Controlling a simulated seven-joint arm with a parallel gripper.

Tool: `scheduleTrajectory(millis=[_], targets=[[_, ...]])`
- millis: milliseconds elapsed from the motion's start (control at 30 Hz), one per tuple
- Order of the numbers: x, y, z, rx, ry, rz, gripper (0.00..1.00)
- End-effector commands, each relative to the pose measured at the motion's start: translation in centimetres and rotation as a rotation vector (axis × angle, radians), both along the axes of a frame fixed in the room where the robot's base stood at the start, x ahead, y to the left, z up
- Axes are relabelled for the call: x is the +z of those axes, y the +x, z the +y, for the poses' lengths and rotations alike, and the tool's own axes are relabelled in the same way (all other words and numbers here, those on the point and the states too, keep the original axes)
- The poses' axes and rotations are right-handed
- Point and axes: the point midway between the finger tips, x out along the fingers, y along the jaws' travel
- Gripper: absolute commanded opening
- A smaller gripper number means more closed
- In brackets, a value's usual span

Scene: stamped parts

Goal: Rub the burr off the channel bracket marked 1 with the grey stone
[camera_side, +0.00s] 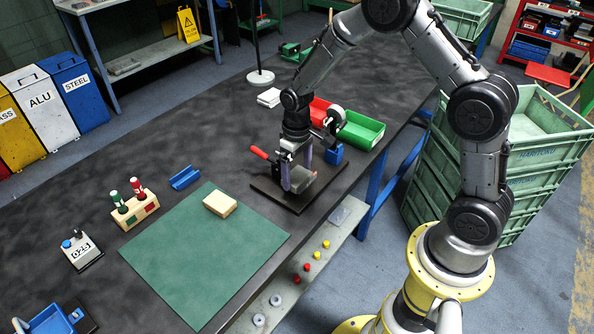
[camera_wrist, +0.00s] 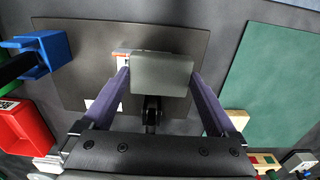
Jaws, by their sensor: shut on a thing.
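My gripper (camera_side: 297,186) is over the dark base plate (camera_side: 268,192) in the side view. Its two purple fingers (camera_wrist: 163,84) are shut on a grey block, which looks like the grey stone (camera_wrist: 161,72). In the wrist view the stone covers part of the plate and a small light-and-orange piece under it. A blue channel-like part (camera_side: 185,177) lies on the bench left of the plate, and another blue piece (camera_side: 334,154) stands just beyond the plate, also in the wrist view (camera_wrist: 50,50). I cannot read a 1 on either. No burr can be made out.
A red-handled clamp (camera_side: 259,153) stands at the plate's left. Red (camera_side: 320,107) and green (camera_side: 361,130) bins stand behind. A green mat (camera_side: 190,255) with a tan block (camera_side: 219,203) lies at the front left.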

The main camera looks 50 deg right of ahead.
Motion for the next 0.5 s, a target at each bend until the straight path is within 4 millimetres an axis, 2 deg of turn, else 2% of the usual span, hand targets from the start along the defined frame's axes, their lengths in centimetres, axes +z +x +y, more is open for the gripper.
scheduleTrajectory(millis=[500], targets=[[0.2,0.0,-2.4,-0.002,0.0,-0.001,0.41]])
